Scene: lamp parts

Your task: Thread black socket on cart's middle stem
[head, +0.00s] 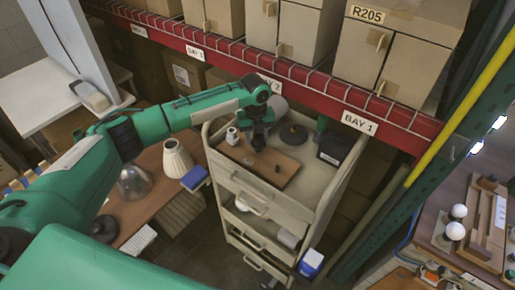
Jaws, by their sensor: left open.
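My left gripper (258,142) points down over the top of the cart (309,170), above the back edge of a brown wooden board (262,170). It is open. A dark shape sits right at its fingertips; I cannot tell whether this is the black socket or part of the fingers. A small black piece (278,168) stands on the right part of the board, apart from the gripper. A white fitting (232,135) is at the board's left end. The middle stem cannot be made out; the gripper may hide it. My right gripper is not in view.
A dark round base (293,134) and a black box (335,145) stand at the cart's back right. The red shelf beam (310,93) with cartons runs close behind. A table at left holds a cream shade (177,158) and a blue box (195,178).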

